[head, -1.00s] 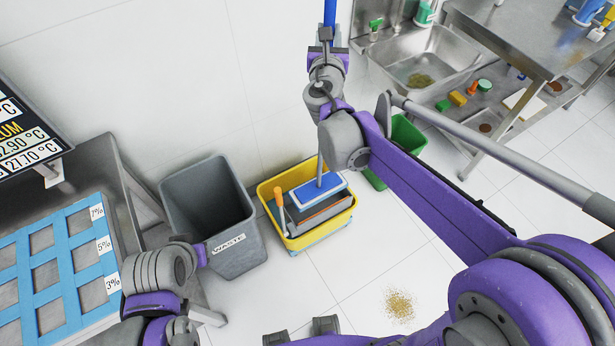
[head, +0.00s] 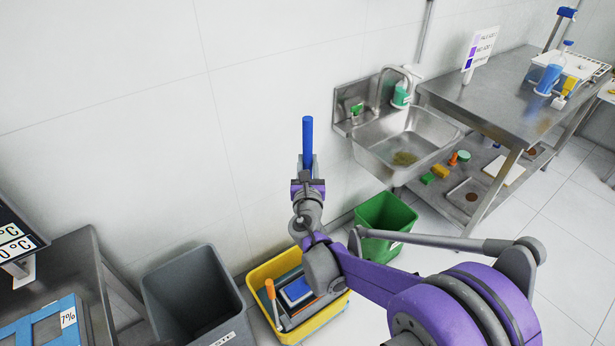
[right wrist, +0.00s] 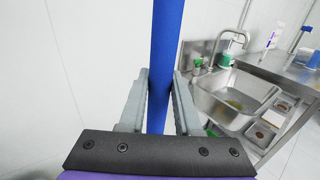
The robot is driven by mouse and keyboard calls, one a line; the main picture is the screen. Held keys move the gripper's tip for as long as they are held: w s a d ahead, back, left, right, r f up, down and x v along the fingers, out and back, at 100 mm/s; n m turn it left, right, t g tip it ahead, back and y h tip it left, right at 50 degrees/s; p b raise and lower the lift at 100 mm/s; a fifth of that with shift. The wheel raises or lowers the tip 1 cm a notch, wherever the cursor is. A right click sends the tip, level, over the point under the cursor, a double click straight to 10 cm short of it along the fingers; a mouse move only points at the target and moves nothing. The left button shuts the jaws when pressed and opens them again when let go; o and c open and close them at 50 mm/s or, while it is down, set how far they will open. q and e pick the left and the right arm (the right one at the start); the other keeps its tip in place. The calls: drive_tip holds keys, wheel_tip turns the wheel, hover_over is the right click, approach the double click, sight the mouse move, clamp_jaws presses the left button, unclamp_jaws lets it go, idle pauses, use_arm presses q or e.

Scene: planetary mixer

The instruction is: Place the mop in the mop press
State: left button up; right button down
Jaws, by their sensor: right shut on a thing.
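My right gripper (head: 307,184) is shut on the blue handle of the mop (head: 307,140), which stands upright in front of the wall. In the right wrist view the handle (right wrist: 166,70) runs between the two fingers of the gripper (right wrist: 160,95). The mop's blue and white head (head: 297,291) is low, at the yellow bucket (head: 322,323) with the grey mop press (head: 296,318) and its orange lever (head: 271,290). My right arm hides part of the bucket, and I cannot tell whether the head touches the press. My left gripper is not in view.
A grey waste bin (head: 193,297) stands left of the bucket, and a green bin (head: 386,218) stands to its right. A steel sink (head: 408,140) and steel table (head: 497,105) are at the right. A metal table with a blue rack (head: 35,325) is at the lower left.

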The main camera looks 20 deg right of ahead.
drive_tip(key=shift+f, duration=2.05)
drive_tip(key=shift+f+b, duration=0.2)
drive_tip(key=shift+b, duration=0.15)
drive_tip(key=c, duration=0.6)
unclamp_jaws()
